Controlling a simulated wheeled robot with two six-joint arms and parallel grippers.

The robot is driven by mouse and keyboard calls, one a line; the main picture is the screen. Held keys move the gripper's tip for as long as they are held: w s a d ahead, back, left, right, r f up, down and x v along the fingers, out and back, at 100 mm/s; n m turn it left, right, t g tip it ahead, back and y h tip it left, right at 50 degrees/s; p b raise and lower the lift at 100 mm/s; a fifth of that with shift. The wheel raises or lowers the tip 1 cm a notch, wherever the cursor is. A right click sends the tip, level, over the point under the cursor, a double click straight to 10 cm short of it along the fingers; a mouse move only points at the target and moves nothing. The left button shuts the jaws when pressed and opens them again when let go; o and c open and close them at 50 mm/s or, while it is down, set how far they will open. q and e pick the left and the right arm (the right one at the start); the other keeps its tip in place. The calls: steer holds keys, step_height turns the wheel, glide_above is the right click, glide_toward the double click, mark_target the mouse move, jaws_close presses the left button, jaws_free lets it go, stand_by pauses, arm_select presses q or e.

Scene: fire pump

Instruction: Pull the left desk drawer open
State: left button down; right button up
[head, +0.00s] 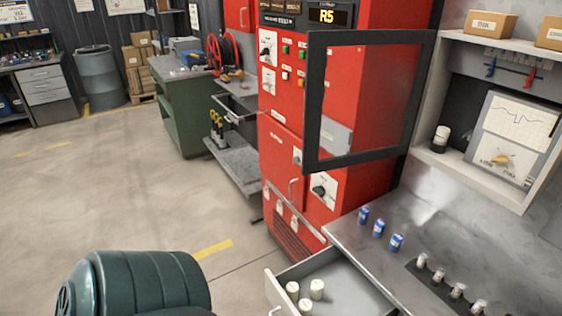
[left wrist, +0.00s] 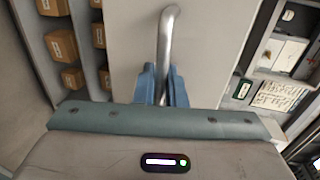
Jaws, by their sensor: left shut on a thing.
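The desk drawer (head: 340,277) at the bottom of the head view stands out from under the metal desktop. Its grey interior shows, with white cylinders (head: 317,289) standing inside near the front. In the left wrist view, a bent metal handle (left wrist: 168,28) stands out from a plain light panel (left wrist: 130,50). My left gripper (left wrist: 164,85) has its blue fingers on both sides of the handle bar and is shut on it. The left gripper is not seen in the head view. My right gripper is in neither view.
A grey desktop (head: 350,232) carries blue cans (head: 379,229) and a dark strip of small jars. A red panel cabinet (head: 290,120) with an open framed door (head: 308,100) stands behind. A ribbed green cylinder (head: 150,282) is at lower left. The floor (head: 100,190) at left is clear.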

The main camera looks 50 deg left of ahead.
arm_select(q)
steer(key=c, duration=1.6)
jaws_free()
steer(key=shift+o, duration=0.2)
steer(key=b+v, duration=0.1)
steer(key=v, duration=0.9)
steer(key=shift+s, duration=0.35)
steer(key=shift+a, duration=0.1)
steer(key=s+f+n+g+y, duration=0.1)
steer(key=s+f+n+g, duration=0.15)
steer(key=f, duration=0.55)
steer(key=s+f+n+g, duration=0.15)
steer(key=f+n, duration=0.25)
steer(key=f, duration=0.4)
steer(key=s+f+n+g+y, duration=0.1)
steer(key=f+n+g, duration=0.25)
steer(key=f, duration=0.55)
steer(key=s+d+f+n+g+b, duration=0.1)
steer(key=s+d+f+n+g, duration=0.6)
steer(key=f, duration=0.5)
steer(key=shift+s+d+n, duration=0.65)
steer(key=shift+s+n, duration=0.15)
steer(key=shift+s, duration=0.1)
